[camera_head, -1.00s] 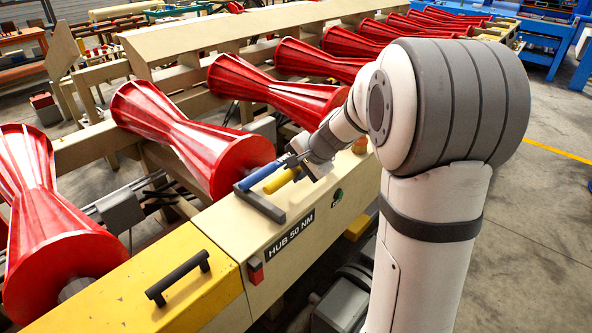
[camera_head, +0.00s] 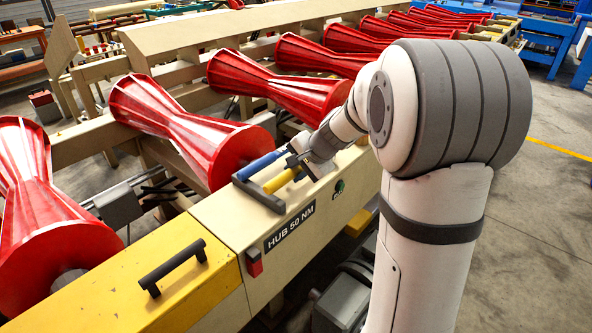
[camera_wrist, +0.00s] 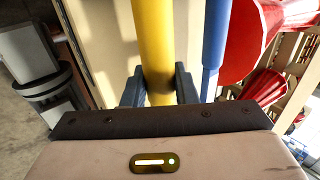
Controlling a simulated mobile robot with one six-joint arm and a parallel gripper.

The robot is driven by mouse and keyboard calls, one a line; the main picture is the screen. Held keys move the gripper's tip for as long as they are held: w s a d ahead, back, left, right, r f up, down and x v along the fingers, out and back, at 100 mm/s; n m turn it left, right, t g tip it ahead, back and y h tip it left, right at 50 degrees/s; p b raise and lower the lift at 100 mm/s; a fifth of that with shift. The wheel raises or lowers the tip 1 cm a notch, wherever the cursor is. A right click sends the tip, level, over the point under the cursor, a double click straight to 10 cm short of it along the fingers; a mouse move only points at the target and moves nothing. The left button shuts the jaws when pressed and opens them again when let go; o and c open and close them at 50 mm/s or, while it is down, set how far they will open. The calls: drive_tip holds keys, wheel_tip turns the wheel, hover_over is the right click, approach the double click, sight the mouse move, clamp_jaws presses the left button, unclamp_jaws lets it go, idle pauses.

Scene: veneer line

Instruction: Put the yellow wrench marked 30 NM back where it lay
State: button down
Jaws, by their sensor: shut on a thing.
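My gripper (camera_head: 294,170) is over the cream beam top. It is shut on the yellow wrench (camera_head: 281,180), and the wrist view shows the yellow handle (camera_wrist: 153,45) between both fingers. No 30 NM mark can be read on it. The yellow wrench's near end is close to a dark grey bracket (camera_head: 258,195) on the beam; I cannot tell whether it touches or rests in it. A blue wrench (camera_head: 262,163) lies alongside, on the roller side, with its near end at the bracket. It also shows right of the yellow handle in the wrist view (camera_wrist: 213,40).
The cream beam (camera_head: 230,212) carries a label (camera_head: 290,227) reading HUB 50 NM and a red switch (camera_head: 254,262). A black handle (camera_head: 173,268) stands on the yellow cover nearer me. Red rollers (camera_head: 180,130) line the far side, close to the wrenches.

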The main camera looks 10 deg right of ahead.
drive_tip(key=shift+f+b, duration=0.55)
drive_tip(key=shift+b, duration=0.1)
drive_tip(key=c, duration=1.1)
unclamp_jaws()
drive_tip(key=shift+r+p, duration=3.05)
drive_tip(key=shift+r, duration=1)
drive_tip(key=s+n+g+h, duration=0.1)
drive_tip(key=s+n, duration=0.2)
drive_tip(key=s, duration=0.6)
drive_tip(key=s+r+n+h, duration=0.1)
drive_tip(key=s+n, duration=0.3)
drive_tip(key=s, duration=0.6)
drive_tip(key=s+a+n+g+h, duration=0.1)
drive_tip(key=s+n, duration=0.3)
drive_tip(key=s, duration=0.5)
drive_tip(key=shift+s+r+g+h, duration=0.15)
drive_tip(key=shift+s+g+h, duration=0.15)
drive_tip(key=shift+s+h, duration=0.15)
